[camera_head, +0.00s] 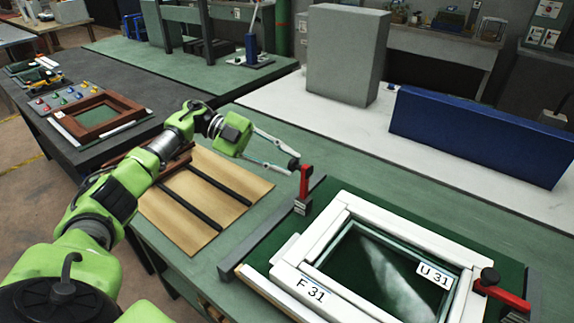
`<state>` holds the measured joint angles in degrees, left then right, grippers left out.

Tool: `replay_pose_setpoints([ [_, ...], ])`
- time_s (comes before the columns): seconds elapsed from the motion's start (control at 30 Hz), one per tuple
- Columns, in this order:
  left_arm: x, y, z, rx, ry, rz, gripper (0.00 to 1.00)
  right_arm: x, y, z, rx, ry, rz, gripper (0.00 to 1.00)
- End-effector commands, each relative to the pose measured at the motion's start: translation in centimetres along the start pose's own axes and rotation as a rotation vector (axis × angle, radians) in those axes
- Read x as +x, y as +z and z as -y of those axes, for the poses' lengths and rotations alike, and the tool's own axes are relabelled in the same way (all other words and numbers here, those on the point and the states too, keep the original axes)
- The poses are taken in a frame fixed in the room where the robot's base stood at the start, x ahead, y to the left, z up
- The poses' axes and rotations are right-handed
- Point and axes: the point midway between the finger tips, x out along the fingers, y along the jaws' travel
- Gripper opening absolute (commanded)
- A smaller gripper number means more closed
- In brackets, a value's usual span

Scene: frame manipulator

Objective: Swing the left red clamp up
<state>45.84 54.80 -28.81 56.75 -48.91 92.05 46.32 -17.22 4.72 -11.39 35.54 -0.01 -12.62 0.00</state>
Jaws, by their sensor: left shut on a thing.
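The left red clamp (305,183) stands at the far left corner of the green fixture board, its red arm upright above a grey metal base. A black knob is at its top. My left gripper (292,163) reaches in from the left, its two thin fingers closed around the black knob. The right red clamp (502,292) lies low at the right side of the frame, its arm slanting down to the right. My right gripper is out of view.
A white frame (322,232) labelled F 31 and U 31 lies on the green board. A brown sheet (240,188) with dark bars is under my left arm. A grey block (346,55) and a blue box (480,135) stand behind on a white surface.

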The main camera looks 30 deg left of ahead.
Motion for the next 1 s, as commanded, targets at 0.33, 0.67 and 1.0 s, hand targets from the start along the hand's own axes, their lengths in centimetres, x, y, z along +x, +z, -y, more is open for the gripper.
replay_pose_setpoints([
  [0.33, -0.1, 0.3, -0.2, -0.016, -0.042, -0.046, 0.00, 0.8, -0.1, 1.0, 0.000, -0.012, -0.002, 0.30],
  [0.67, -0.1, 0.3, -0.2, -0.016, -0.042, -0.049, 0.00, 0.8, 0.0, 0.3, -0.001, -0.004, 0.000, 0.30],
  [1.0, -0.1, 0.3, -0.2, -0.017, -0.041, -0.048, 0.39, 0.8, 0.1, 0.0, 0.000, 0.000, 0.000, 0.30],
])
